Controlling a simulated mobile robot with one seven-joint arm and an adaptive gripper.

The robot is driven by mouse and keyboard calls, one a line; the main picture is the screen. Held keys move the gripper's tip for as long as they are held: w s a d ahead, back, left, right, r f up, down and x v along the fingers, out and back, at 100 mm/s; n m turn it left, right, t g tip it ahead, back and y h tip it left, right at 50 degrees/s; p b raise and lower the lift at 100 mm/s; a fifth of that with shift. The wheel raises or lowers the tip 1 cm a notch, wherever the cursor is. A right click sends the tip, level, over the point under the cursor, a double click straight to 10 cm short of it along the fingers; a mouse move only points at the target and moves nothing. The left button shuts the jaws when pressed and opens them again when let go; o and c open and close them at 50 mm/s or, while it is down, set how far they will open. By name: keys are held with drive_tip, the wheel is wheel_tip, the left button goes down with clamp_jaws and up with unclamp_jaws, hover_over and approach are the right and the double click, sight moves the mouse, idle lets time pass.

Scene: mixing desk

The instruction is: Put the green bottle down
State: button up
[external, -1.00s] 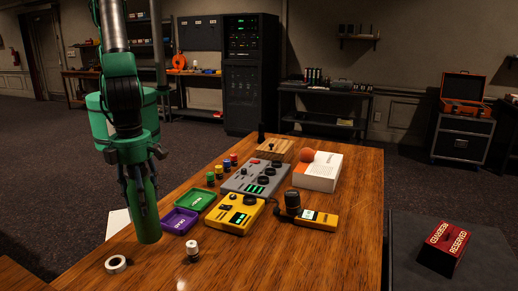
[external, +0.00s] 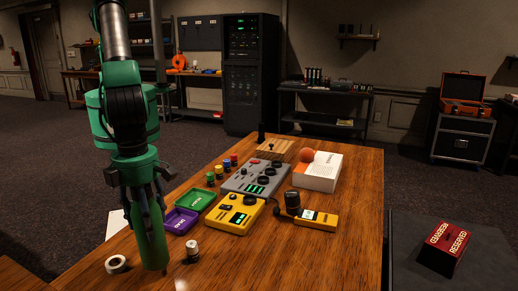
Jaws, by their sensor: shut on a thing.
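The green bottle (external: 151,240) is upright in my gripper (external: 147,203), at the near left part of the wooden table (external: 300,250). My gripper points down and is shut on the bottle's upper part. The bottle's lower end is at or just above the tabletop, with a dark shadow beside its base; I cannot tell whether it touches. The bottle's top is hidden between the fingers.
A white tape roll (external: 116,264) lies left of the bottle and a small white-capped vial (external: 192,250) stands right. Purple (external: 181,221) and green (external: 196,199) trays, a yellow device (external: 233,215) and a grey mixer (external: 256,180) are farther back. The near right tabletop is clear.

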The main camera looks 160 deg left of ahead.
idle(0.3)
drive_tip(key=shift+f+p, duration=0.45)
drive_tip(key=shift+f, duration=1.4)
drive_tip(key=o, duration=1.7)
drive_tip(key=shift+r+b, duration=1)
drive_tip(key=shift+r, duration=5.15)
